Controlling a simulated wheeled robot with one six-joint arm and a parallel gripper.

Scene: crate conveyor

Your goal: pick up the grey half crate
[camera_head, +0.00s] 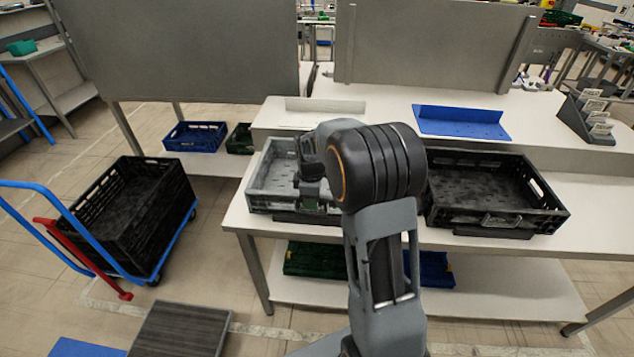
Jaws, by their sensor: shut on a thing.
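The grey half crate (268,172) sits on the white table, left of the middle of the view. Its right side is hidden behind my arm. My gripper (318,204) is at the crate's near wall, towards its right end, and is shut on it. The fingertips are small here and partly hidden by my arm. I cannot tell whether the crate is lifted off its support.
A black crate (432,212) stands on the table to the right. A blue tray (462,122) and a white tray (300,117) lie behind. A blue-handled trolley (172,247) carries a large black crate (182,190) on the left. Green and blue crates sit on the lower shelf.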

